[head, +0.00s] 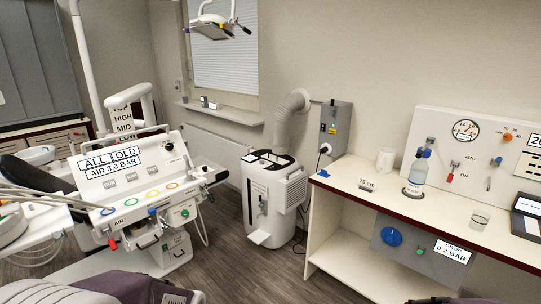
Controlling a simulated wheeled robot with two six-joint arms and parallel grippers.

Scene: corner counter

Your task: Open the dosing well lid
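No part is clearly recognisable as the dosing well lid. A white floor unit (272,200) stands in the middle of the room, with a dark-rimmed top (268,159) and a thick grey hose rising behind it. Small fittings show on that top, but they are too small to tell whether one is a lid, or open or shut. Neither gripper can be made out. Purple-grey and dark shapes, perhaps my arms, show at the bottom edge, cut off by the frame.
A grey box (336,124) is on the back wall.

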